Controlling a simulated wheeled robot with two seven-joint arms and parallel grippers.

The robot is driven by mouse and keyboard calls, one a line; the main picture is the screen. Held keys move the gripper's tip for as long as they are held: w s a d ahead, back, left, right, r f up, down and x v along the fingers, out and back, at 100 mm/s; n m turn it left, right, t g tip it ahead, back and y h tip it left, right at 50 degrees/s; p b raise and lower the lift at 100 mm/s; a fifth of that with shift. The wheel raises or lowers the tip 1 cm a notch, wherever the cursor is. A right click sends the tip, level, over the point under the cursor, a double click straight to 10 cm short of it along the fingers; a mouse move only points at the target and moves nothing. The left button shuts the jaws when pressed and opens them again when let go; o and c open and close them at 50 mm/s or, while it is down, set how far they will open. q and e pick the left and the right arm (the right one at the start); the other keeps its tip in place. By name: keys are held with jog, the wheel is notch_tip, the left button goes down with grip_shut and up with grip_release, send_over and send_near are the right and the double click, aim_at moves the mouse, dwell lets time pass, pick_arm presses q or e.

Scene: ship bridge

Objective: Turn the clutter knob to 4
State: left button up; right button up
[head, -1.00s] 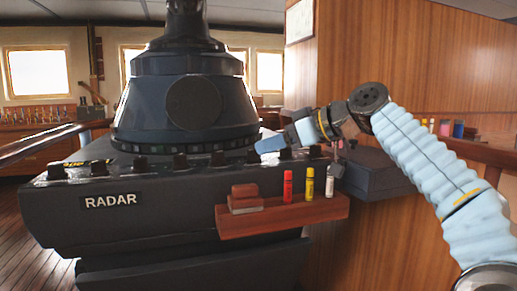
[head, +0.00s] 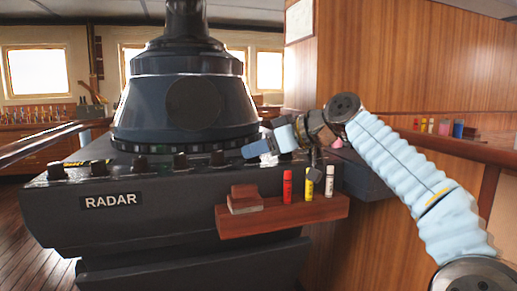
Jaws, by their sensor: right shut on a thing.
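A row of small black knobs runs along the top front edge of the dark radar console (head: 150,205), including a knob (head: 180,161) near the middle and another knob (head: 218,158) just left of my gripper. Their labels and pointer settings are too small to read, so I cannot tell which is the clutter knob. My right gripper (head: 254,149), with pale blue fingers, is at the row right of these and shut on a knob, which its fingers hide. My left gripper is out of view.
Below the gripper, a wooden shelf (head: 280,217) on the console front holds a brown block (head: 244,197) and red (head: 287,186), yellow (head: 309,186) and white (head: 329,182) marker-like tubes. The large radar hood (head: 190,105) rises behind the knobs. A wooden wall (head: 400,60) stands at right.

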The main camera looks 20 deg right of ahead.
jog(key=shift+s+m+h, duration=0.1)
jog(key=shift+m+h, duration=0.2)
jog(key=shift+a+m+t+h, duration=0.15)
jog(key=shift+m+t+h, duration=0.35)
jog(key=shift+t, duration=0.2)
jog(key=m+h, duration=0.1)
jog(key=m+t+h+p, duration=0.1)
jog(key=m+h, duration=0.1)
jog(key=shift+s+a+r+t, duration=0.1)
jog(key=shift+s+a+t, duration=0.05)
jog(key=shift+a+t, duration=0.15)
jog(key=m+h, duration=0.2)
jog(key=shift+a+h, duration=0.15)
jog(key=shift+h, duration=0.25)
jog(key=m+h, duration=0.1)
jog(key=m+h+b, duration=0.1)
jog(key=m+h, duration=0.1)
jog(key=shift+a+f+t, duration=0.2)
jog(key=shift+t, duration=0.1)
grip_shut()
jog(key=shift+m+h, duration=0.9)
jog(key=shift+h, duration=0.2)
jog(key=shift+a+r+m+g+h, duration=0.15)
jog(key=shift+m+g+h, duration=0.35)
jog(key=shift+m+h, duration=0.35)
jog(key=shift+w+m+g+h+p, duration=0.2)
jog(key=shift+m+g+h+p, duration=0.7)
jog(key=shift+m+h, duration=0.65)
